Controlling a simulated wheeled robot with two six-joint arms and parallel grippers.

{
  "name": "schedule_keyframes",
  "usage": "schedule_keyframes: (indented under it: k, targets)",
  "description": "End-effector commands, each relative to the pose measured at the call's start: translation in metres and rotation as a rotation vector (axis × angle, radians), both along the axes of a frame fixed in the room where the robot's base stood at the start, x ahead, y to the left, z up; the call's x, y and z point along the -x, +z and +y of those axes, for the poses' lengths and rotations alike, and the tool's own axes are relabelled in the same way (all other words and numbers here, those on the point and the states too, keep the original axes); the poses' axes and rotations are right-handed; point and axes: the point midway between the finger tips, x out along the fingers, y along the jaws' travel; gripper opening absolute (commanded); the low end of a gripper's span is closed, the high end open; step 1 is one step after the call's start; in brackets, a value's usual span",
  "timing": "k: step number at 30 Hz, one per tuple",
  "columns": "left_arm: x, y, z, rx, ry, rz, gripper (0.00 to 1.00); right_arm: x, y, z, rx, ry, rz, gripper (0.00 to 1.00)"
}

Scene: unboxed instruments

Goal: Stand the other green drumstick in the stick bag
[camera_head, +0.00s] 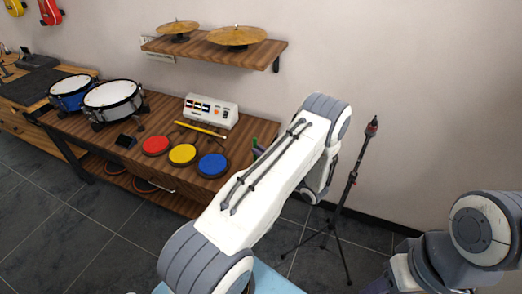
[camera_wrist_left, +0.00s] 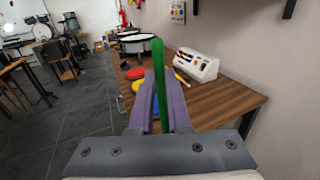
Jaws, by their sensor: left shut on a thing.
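A green drumstick (camera_wrist_left: 159,70) rises between the purple fingers of my left gripper (camera_wrist_left: 161,98) in the left wrist view. The gripper is shut on it. In the head view a small green piece of the drumstick (camera_head: 255,143) shows at the bench's right end, beside my left arm. My left arm hides most of the left gripper there. I cannot make out a stick bag in either view. My right arm is at the lower right of the head view, with its gripper out of view.
A wooden bench (camera_head: 105,147) carries red (camera_head: 156,145), yellow (camera_head: 182,154) and blue (camera_head: 212,165) pads, a yellow stick (camera_head: 201,129), a white box (camera_head: 211,110) and drums (camera_head: 112,99). A cymbal shelf (camera_head: 196,47) hangs above. A tripod stand (camera_head: 349,185) is right of my left arm.

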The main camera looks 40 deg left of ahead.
Motion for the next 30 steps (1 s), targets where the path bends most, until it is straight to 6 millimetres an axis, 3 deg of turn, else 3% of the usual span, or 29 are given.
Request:
schedule_keyframes:
  k: [30]
  targets:
    - [0.000,-0.086,0.000,0.000,0.000,0.000,0.00,0.000,-0.074,0.000,0.000,0.002,0.000,0.50]
